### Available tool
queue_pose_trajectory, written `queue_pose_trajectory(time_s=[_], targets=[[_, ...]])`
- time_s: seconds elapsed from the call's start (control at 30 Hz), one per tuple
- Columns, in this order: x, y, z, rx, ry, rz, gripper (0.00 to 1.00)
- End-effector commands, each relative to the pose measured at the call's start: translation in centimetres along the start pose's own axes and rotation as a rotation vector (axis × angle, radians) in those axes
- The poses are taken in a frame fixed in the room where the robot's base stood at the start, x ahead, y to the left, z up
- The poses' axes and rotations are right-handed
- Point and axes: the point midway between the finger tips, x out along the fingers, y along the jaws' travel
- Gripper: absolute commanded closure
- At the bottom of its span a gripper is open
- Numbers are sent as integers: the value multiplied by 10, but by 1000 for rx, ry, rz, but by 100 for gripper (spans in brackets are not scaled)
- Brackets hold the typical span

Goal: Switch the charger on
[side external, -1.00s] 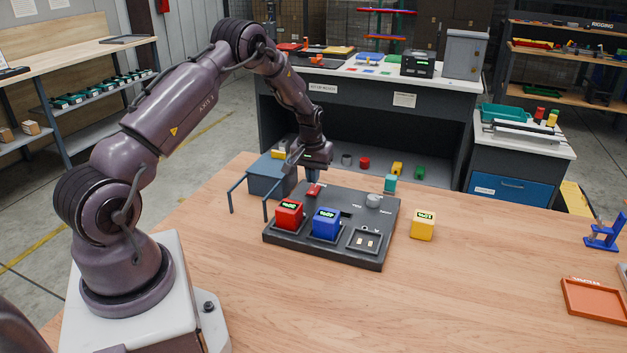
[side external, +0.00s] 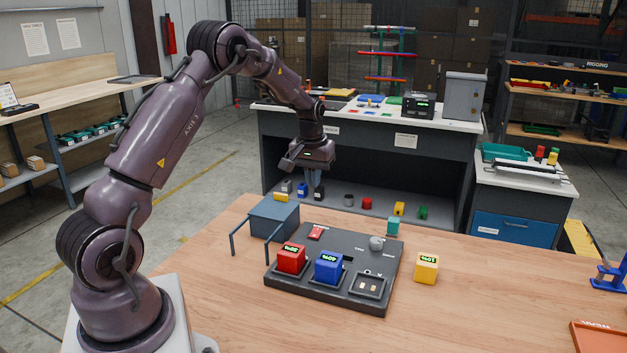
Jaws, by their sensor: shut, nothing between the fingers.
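The charger (side external: 334,296) is a dark grey slab on the wooden table. A red battery block (side external: 291,258) and a blue battery block (side external: 328,267) with lit green displays sit in two bays; the front right bay (side external: 368,285) is empty with bare contacts. A small red switch (side external: 316,232) is at the back left of its top, and a round grey knob (side external: 377,243) is at the back right. Which way the switch is tipped is too small to tell. My gripper (side external: 318,193) is shut and empty, above the switch and clear of it.
A yellow battery block (side external: 426,268) stands on the table right of the charger. A teal block (side external: 392,226) is behind it. A blue-grey stand (side external: 273,217) with thin legs is at the back left. An orange tray (side external: 597,338) lies far right. The table between is clear.

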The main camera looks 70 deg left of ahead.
Motion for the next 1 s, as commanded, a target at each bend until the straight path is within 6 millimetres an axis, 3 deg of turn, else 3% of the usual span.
queue_pose_trajectory(time_s=[0.23, 0.57, 0.77, 1.0], targets=[[3, 2, -13, -1, 3, 1, 100], [6, 2, -13, -1, 2, 1, 100], [34, 2, -12, -1, -2, 0, 100], [86, 2, -12, -1, -1, 0, 100]])
